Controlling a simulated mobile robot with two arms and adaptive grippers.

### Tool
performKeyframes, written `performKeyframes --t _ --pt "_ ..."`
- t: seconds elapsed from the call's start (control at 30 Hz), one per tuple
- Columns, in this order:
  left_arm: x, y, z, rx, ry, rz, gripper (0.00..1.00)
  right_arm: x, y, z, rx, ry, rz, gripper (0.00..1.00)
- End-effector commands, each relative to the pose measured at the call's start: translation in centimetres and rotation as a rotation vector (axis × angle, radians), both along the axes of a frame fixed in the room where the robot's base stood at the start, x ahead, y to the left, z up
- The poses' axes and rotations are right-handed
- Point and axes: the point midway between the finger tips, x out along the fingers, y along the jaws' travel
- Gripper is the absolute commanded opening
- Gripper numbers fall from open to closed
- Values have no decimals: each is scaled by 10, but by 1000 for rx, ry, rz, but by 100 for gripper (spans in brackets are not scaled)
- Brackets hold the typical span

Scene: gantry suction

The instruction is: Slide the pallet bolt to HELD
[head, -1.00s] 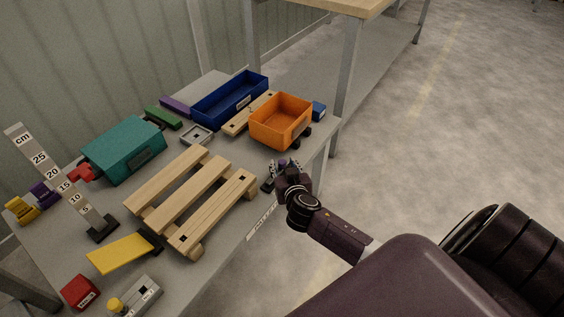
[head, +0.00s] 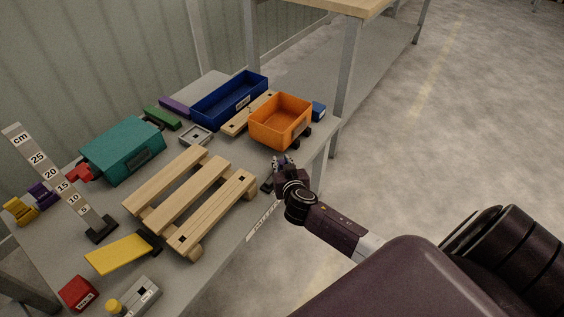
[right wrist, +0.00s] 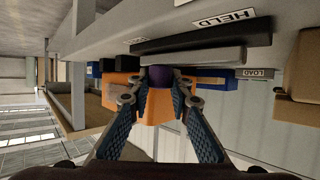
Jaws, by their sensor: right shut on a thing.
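The pallet bolt's dark rail (right wrist: 200,38) runs along the table edge in the right wrist view. Its round purple knob (right wrist: 161,77) sits between the fingertips of my right gripper (right wrist: 163,80). The right gripper is shut on this knob, and in the head view (head: 283,161) it is at the table's front edge, below the orange bin. A HELD label (right wrist: 222,19) shows beside the rail in the wrist view. In the head view the gripper hides most of the bolt. My left gripper is not in view.
A wooden pallet (head: 180,208) lies left of the gripper on the grey table. The orange bin (head: 280,120), blue bin (head: 230,98) and teal box (head: 123,150) stand behind. A white label strip (head: 263,221) is on the front edge. Open floor lies to the right.

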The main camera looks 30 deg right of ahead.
Motion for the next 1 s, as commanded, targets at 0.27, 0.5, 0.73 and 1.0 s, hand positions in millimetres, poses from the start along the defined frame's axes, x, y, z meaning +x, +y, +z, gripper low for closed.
performKeyframes --t 0.27,0.5,0.73,1.0 --pt "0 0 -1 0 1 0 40 -5 13 -2 6 1 3 0" --pt "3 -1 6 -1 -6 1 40 -17 44 -1 5 -1 1 0" --pt "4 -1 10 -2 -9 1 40 -19 47 -1 1 0 3 0" --pt "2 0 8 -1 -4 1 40 -19 47 -1 3 1 2 36"
